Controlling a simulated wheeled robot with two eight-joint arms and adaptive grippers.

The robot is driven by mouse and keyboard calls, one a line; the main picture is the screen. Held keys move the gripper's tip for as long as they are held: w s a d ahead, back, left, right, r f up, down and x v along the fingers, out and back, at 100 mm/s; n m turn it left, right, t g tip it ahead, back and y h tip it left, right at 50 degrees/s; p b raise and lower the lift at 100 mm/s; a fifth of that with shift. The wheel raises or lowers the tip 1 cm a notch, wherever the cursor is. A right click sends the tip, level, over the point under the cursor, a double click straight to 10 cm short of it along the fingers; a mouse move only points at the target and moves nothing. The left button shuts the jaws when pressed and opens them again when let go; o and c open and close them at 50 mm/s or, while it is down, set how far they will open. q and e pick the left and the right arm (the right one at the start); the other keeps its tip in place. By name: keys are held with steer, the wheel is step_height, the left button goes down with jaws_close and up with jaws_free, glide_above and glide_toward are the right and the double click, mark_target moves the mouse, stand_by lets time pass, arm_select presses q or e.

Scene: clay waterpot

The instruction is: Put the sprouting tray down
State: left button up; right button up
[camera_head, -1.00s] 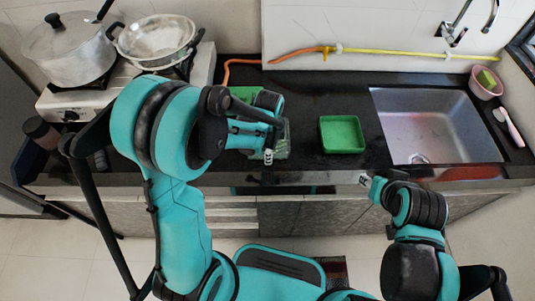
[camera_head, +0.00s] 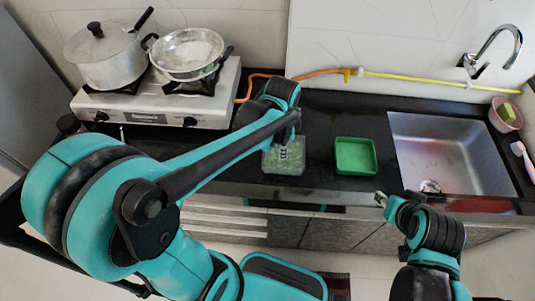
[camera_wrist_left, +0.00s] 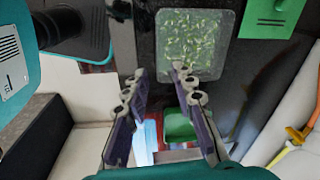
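The sprouting tray (camera_head: 284,165) is a pale, see-through tray on the dark counter, left of a green tray. My left arm reaches over it from the left, and its gripper (camera_head: 284,140) is above the tray and partly hides it. In the left wrist view the tray (camera_wrist_left: 196,40) shows many small green sprouts and lies beyond the fingertips. The left fingers (camera_wrist_left: 160,72) are apart with nothing seen clamped between them; one tip overlaps the tray's near edge in the picture. My right gripper (camera_head: 381,199) is in front of the counter; its fingers are too small to read.
The green tray (camera_head: 355,156) stands between the sprouting tray and the sink (camera_head: 450,153). A stove (camera_head: 155,105) with a pot (camera_head: 103,55) and a pan (camera_head: 185,52) is at the left. A yellow-orange hose (camera_head: 420,78) runs along the wall.

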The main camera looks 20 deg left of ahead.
arm_select(q)
steer(key=s+a+r+n+t, duration=0.4)
steer(key=s+n, duration=0.4)
steer(key=n, duration=0.4)
steer(key=shift+s+r+t, duration=0.25)
steer(key=shift+r+t, duration=0.65)
steer(key=shift+t, duration=0.1)
arm_select(e)
steer(key=shift+s, duration=0.2)
